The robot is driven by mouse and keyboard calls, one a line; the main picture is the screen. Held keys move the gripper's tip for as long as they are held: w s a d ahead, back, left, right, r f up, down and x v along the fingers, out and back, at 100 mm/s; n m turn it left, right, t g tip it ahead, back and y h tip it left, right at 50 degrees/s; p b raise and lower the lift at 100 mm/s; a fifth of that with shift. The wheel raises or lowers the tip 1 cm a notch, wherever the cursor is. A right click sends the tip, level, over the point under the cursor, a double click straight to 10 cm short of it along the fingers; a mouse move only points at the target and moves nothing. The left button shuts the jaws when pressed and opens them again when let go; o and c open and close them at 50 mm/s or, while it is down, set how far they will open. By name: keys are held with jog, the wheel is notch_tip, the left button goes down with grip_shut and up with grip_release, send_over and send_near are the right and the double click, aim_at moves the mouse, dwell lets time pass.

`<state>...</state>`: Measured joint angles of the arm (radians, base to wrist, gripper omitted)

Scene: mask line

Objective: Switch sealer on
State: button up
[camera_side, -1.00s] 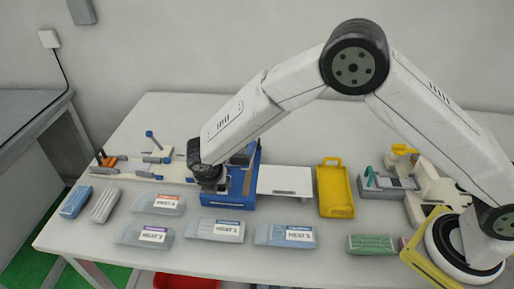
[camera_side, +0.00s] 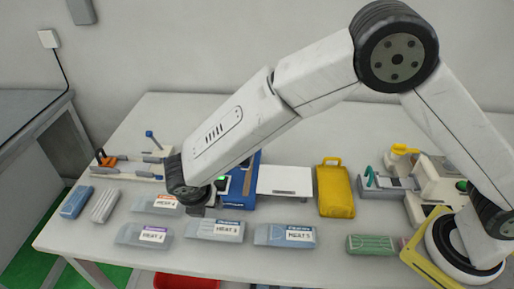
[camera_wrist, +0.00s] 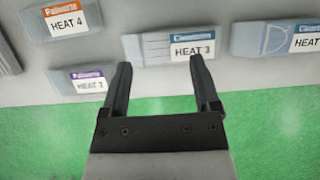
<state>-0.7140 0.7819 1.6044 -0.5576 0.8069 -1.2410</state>
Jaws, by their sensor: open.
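A blue machine (camera_side: 251,186), which looks like the sealer, stands mid-table with a white plate on its right. A small green light (camera_side: 222,178) shows on its left part, beside my wrist. My forearm hides much of the machine's left and upper side. My gripper (camera_side: 199,212) is in front and left of it, over the pouches. In the wrist view my gripper (camera_wrist: 162,65) is open, with nothing between its fingers. The machine is outside the wrist view.
Labelled pouches HEAT 4 (camera_side: 163,203), HEAT 2 (camera_side: 142,235), HEAT 3 (camera_side: 215,230) and HEAT 5 (camera_side: 285,236) lie along the front. A yellow tray (camera_side: 334,190) and a pale machine (camera_side: 432,182) stand to the right. A red bin (camera_side: 186,281) is below the front edge.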

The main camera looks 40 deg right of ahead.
notch_tip(320, 180, up, 11)
jog(key=s+d+m+y, duration=0.1)
jog(key=s+d+m, duration=0.2)
jog(key=d+m, duration=0.4)
jog(key=s+d+m+y, duration=0.1)
jog(key=s+d+m, duration=0.3)
jog(key=d+m, duration=0.3)
jog(key=s+d+r+m+g+y, duration=0.1)
jog(key=s+d+m, duration=0.2)
jog(key=d+m, duration=0.5)
jog(key=shift+s+d, duration=0.3)
jog(key=shift+d, duration=1.1)
jog(key=s+d+f+m, duration=0.3)
jog(key=f+m, duration=0.2)
jog(key=shift+s+f, duration=0.4)
